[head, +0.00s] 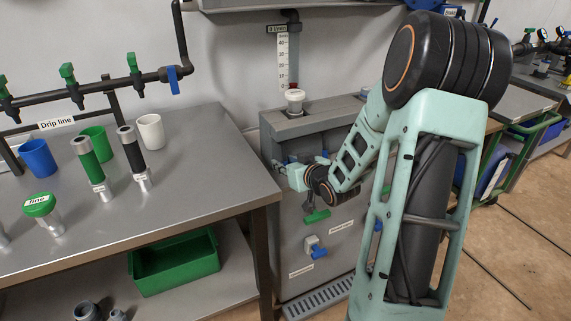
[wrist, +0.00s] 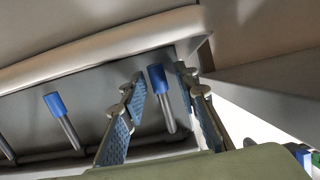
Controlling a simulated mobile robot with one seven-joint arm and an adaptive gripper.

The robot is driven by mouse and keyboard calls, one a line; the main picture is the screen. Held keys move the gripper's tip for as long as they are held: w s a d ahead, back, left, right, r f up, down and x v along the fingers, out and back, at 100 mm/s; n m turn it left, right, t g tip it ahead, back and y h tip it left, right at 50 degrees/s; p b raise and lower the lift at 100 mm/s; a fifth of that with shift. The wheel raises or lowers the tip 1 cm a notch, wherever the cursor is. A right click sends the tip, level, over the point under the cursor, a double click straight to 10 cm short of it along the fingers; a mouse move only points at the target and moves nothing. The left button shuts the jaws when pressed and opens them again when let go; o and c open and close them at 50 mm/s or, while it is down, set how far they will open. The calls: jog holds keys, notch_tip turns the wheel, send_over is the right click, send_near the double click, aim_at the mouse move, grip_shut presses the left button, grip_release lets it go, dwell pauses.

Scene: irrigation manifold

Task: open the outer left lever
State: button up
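In the wrist view, a lever with a blue grip (wrist: 157,80) and a grey metal stem stands between the two fingers of my gripper (wrist: 160,76). It is the end lever of a row, nearest the corner of the grey recess. The fingers, with blue textured pads, are open on either side of it; I cannot tell whether either touches it. A second blue-gripped lever (wrist: 55,105) stands to the left, outside the fingers. In the head view, my gripper (head: 294,175) is at the upper left front of the grey cabinet (head: 285,220), where my wrist hides most of the levers.
Below my gripper on the cabinet front are a green handle (head: 316,216) and a blue-handled valve (head: 316,247). A steel bench (head: 215,165) with cups and filters stands close on the left. A white-capped fitting (head: 295,99) and scale tube (head: 283,62) rise above the cabinet.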

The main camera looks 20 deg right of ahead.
grip_shut()
